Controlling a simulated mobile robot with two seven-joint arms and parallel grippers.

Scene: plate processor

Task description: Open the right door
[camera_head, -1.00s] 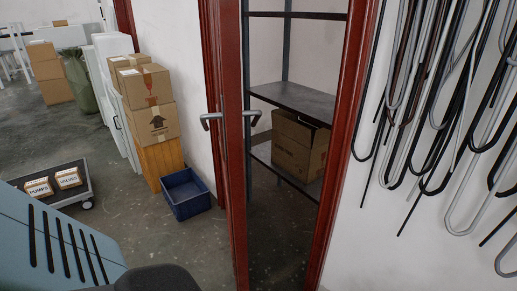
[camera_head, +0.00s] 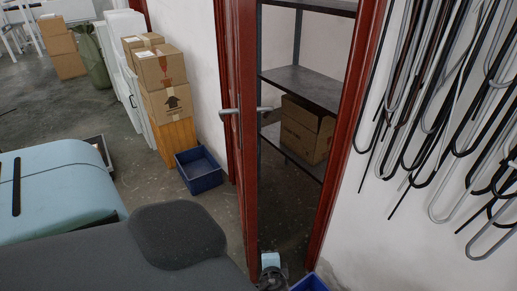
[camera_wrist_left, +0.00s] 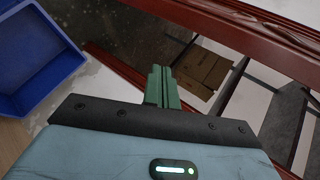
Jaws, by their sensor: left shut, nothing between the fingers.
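The right door (camera_head: 240,150) is a red-framed leaf seen almost edge-on in the head view, standing ajar. Lever handles stick out on both its faces, one on the left (camera_head: 226,112) and one on the right (camera_head: 264,109). Right of the leaf is the red door frame (camera_head: 347,130), with a gap showing shelves between them. My left gripper (camera_wrist_left: 162,85) shows in the left wrist view with its green fingers together and empty, in front of a red-framed opening. No handle shows in that view. In the head view my left arm's fingers are not clearly visible. My right gripper is not identifiable.
A carton (camera_head: 305,132) rests on a shelf beyond the door. Hooked rods hang on the right wall.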

